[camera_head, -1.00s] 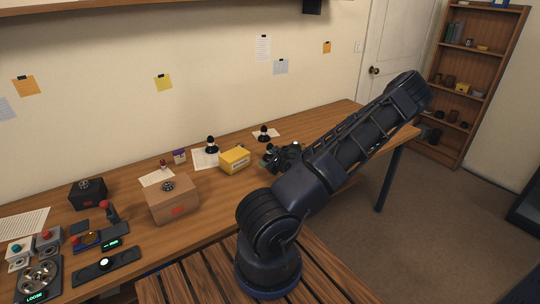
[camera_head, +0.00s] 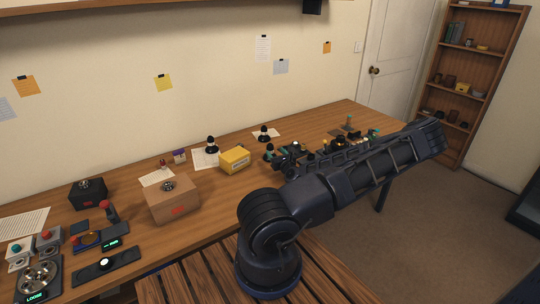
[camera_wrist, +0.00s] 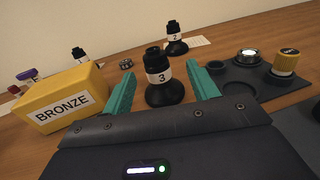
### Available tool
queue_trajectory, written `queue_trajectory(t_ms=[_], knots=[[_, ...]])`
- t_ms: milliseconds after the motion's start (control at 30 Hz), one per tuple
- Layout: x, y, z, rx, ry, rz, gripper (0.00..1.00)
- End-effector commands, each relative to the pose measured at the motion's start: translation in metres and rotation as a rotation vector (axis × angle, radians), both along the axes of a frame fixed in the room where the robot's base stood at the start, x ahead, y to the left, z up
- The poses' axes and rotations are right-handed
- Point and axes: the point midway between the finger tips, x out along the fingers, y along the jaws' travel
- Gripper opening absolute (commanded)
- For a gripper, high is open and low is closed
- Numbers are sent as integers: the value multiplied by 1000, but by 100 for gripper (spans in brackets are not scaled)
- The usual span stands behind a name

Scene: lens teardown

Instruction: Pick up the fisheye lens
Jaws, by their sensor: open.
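No label in view names the fisheye lens, so I cannot tell for certain which piece it is. A black piece marked 3 (camera_wrist: 160,75), with a wide round base, stands upright on the table in the wrist view. My gripper (camera_wrist: 161,72) is open, its two teal fingers to the left and right of piece 3, and nothing is visibly gripped. Similar black pieces marked 1 (camera_wrist: 80,55) and 2 (camera_wrist: 175,38) stand farther back; they also show in the head view. My arm covers much of the gripper there.
A yellow box labelled BRONZE (camera_wrist: 58,103) stands close by the left finger. To the right, a dark tray (camera_wrist: 232,75) holds a shiny round piece (camera_wrist: 248,56) and a yellow-topped piece (camera_wrist: 286,62). A small metallic ring (camera_wrist: 126,63) lies behind the left finger.

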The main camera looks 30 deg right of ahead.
Motion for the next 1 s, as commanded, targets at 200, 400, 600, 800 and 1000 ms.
queue_trajectory(t_ms=[200,400,600,800,1000], knots=[[11,-2,0,-1,0,1,59],[27,-1,-3,-1,0,2,59],[50,-2,-5,-2,0,1,59],[62,-5,-5,-1,0,0,59],[63,-5,-5,-1,0,0,59]])
